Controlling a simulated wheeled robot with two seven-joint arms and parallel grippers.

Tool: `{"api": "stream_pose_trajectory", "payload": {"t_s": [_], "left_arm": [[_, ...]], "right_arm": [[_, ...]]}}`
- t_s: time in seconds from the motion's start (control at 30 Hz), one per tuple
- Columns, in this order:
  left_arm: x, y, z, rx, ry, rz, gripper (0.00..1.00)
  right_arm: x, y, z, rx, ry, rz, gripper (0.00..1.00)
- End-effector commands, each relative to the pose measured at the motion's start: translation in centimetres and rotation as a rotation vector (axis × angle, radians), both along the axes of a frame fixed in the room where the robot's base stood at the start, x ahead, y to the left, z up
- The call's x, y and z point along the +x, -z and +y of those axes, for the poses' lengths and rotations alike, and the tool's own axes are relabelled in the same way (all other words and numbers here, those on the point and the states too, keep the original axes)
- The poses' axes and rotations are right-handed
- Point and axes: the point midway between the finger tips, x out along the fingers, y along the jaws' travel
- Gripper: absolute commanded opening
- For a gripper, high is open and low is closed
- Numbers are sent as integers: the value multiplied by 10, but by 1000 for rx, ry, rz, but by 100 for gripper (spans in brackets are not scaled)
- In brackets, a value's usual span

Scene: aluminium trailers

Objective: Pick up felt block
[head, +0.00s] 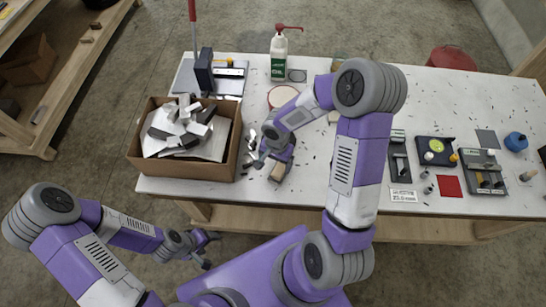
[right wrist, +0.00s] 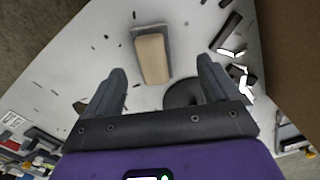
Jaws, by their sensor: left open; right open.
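The felt block (right wrist: 152,57) has a tan top and a grey edge or base. It lies on the white table in the right wrist view, beyond and roughly between my right fingertips. In the head view the block (head: 278,172) shows near the table's front edge, partly covered by my right gripper (head: 272,164). My right gripper is open and empty, its fingers pointing toward the block with no visible contact. My left gripper (head: 208,250) is open and empty, in front of the table, over the floor.
A cardboard box (head: 150,163) of metal offcuts stands left of the block, with loose metal pieces (head: 249,140) between. A white bottle with a red pump (head: 279,58) stands behind. Trays and fixtures (head: 437,151) and a red square (head: 449,187) are at right.

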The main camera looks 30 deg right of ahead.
Motion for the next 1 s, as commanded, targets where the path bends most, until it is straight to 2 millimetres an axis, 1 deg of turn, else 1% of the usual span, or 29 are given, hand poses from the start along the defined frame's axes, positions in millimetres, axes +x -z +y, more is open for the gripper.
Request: {"api": "stream_pose_trajectory", "payload": {"t_s": [0.07, 0.13, 0.37, 0.5, 0.6, 0.73, 0.93, 1.0], "left_arm": [[0, -1, 0, 0, 0, 1, 66], [-1, 0, 0, 0, 0, 1, 66], [-1, 2, 0, 0, 1, 2, 66], [-1, 1, 0, 0, 0, 1, 66], [-1, 4, 0, 0, 0, 1, 66], [-1, 4, 0, 0, 0, 1, 66], [0, 4, 0, 0, 0, 1, 66], [0, 4, 0, 0, 0, 1, 66]], "right_arm": [[2, -1, -5, -18, 20, -2, 88], [2, 5, -7, -24, 27, -1, 88], [-1, 31, -10, -22, 28, 1, 88], [-4, 52, -14, -20, 27, 2, 88], [-3, 65, -13, -20, 25, 0, 88], [-3, 71, -14, -21, 25, -2, 88], [-3, 71, -14, -20, 26, -3, 88], [-3, 71, -14, -20, 26, -3, 78]]}}
